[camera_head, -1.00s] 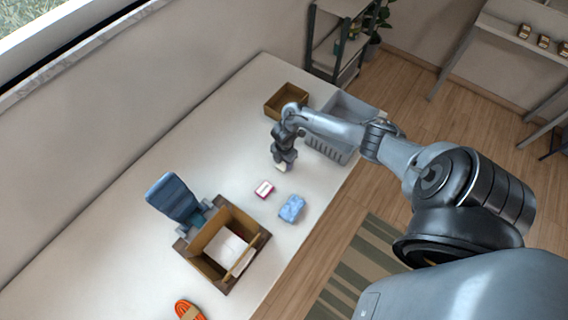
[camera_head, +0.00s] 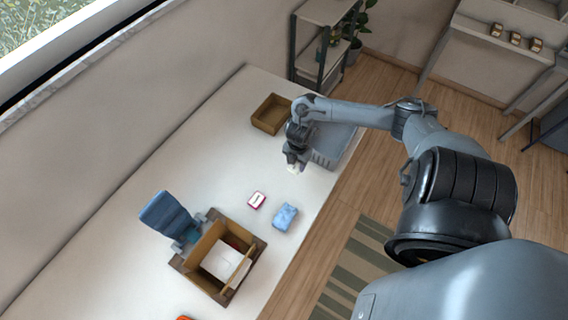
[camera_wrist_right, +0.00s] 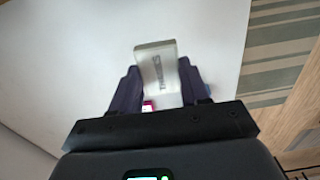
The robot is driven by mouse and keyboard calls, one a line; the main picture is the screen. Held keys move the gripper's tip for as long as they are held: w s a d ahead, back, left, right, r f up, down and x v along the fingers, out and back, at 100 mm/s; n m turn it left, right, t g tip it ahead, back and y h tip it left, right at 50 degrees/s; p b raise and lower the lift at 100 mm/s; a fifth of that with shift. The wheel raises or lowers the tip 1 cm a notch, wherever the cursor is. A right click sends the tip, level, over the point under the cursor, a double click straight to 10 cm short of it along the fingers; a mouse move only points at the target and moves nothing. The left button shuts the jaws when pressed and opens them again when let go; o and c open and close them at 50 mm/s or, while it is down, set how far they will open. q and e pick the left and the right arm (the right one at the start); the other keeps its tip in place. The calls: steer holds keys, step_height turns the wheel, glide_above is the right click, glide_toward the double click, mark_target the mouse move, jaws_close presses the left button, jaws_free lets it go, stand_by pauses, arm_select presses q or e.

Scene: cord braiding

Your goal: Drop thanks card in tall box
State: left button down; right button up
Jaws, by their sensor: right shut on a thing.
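My right gripper (camera_head: 293,158) is shut on a pale card (camera_head: 292,169) and holds it above the table, beside the grey crate. In the right wrist view the card (camera_wrist_right: 157,72) stands up between the fingers (camera_wrist_right: 155,90), with lettering that seems to read "THANKS". An open brown box (camera_head: 197,248) stands on the near table with a white sheet inside. A lower brown box (camera_head: 270,116) stands at the far end. The brown box with the sheet looks the taller of the two. My left gripper is not in view.
A grey crate (camera_head: 333,146) sits at the table's right edge by my right arm. A pink-edged card (camera_head: 257,200) and a blue packet (camera_head: 285,216) lie mid-table. A blue upright object (camera_head: 164,212) stands beside the near box. The table's left side is clear.

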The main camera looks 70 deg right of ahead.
steer(key=s+r, duration=0.1)
steer(key=s, duration=0.2)
steer(key=shift+d+r, duration=0.4)
